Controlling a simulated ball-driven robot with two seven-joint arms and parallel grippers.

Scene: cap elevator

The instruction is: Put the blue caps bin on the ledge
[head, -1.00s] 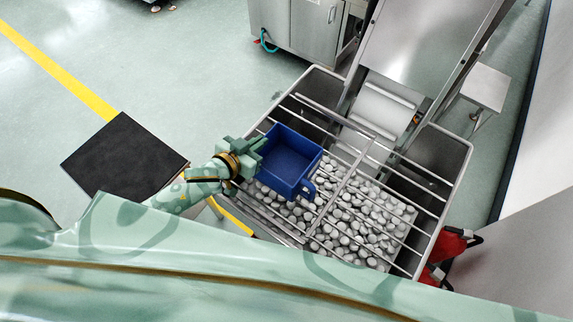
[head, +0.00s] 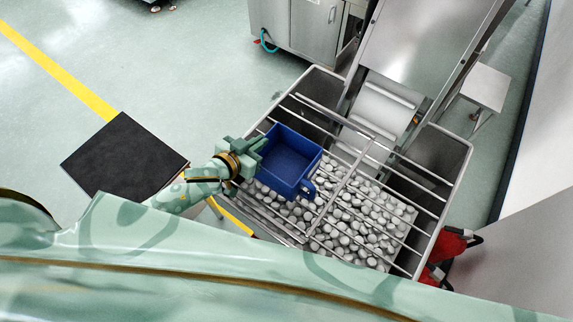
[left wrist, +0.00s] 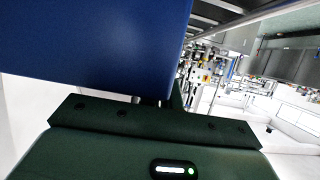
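The blue caps bin (head: 289,166) is open-topped and looks empty. It is at the left half of the metal bars over the hopper (head: 455,160); whether it rests on them or is held just above I cannot tell. My left gripper (head: 257,150) is at the bin's left wall and appears shut on it. In the left wrist view the blue bin (left wrist: 90,40) fills the upper left, close against the gripper, hiding most of the fingers. My right gripper is not in view. I cannot tell which surface is the ledge.
Many pale caps (head: 350,215) lie under the bars (head: 345,190). A steel conveyor (head: 420,45) rises behind the hopper. A small grey platform (head: 485,88) stands to the right, red objects (head: 450,245) at lower right. A black mat (head: 124,157) lies on open floor at left.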

